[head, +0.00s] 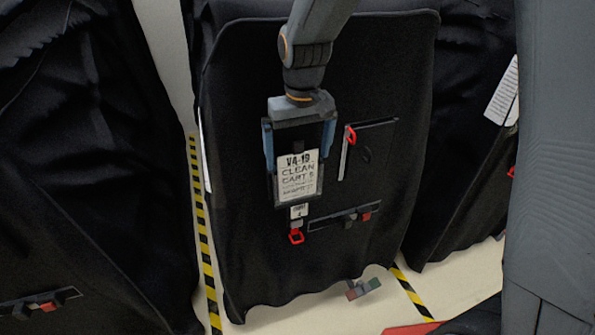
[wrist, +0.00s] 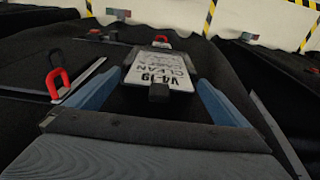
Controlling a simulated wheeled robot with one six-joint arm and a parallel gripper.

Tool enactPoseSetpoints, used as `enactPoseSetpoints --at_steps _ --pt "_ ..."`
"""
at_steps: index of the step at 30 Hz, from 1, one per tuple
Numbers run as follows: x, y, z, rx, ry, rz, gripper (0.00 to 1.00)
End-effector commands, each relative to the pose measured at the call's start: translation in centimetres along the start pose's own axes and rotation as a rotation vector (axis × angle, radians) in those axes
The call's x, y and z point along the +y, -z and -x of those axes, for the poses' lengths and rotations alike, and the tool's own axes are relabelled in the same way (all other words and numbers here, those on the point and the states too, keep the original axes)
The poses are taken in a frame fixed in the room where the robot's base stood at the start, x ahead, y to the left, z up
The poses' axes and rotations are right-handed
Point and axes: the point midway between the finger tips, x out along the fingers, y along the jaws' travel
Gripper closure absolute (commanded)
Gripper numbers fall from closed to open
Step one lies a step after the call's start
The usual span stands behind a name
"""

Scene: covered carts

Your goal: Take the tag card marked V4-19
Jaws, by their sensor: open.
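The tag card (head: 297,178) is white with dark print reading V4-19 and CLEAN CART. It sits in a dark holder on the front of a black-covered cart (head: 240,240). In the wrist view the card (wrist: 160,67) appears upside down, with a small dark block at its near edge. My gripper (head: 298,157) is open, with one blue finger on either side of the card's upper part. In the wrist view my gripper (wrist: 160,82) frames the card, with gaps on both sides. I cannot tell how far the fingertips are from the cover.
A red loop (head: 296,237) hangs below the card under a small white label (head: 299,211). A dark pocket (head: 378,145) with another red loop (head: 350,136) is to the right. A dark strip (head: 340,217) is lower right. Other covered carts stand on both sides.

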Motion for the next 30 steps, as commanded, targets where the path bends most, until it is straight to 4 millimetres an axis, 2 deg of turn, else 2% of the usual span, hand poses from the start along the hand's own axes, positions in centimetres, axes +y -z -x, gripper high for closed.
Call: enactPoseSetpoints --at_steps 3,15,24,30 --pt "0.0 0.0 0.0 0.0 0.0 0.0 0.0" --pt "0.0 0.0 0.0 0.0 0.0 0.0 0.67" --pt "0.0 0.1 0.2 0.001 0.0 0.0 0.67" --pt "0.0 0.3 1.7 0.003 0.0 0.0 0.67"
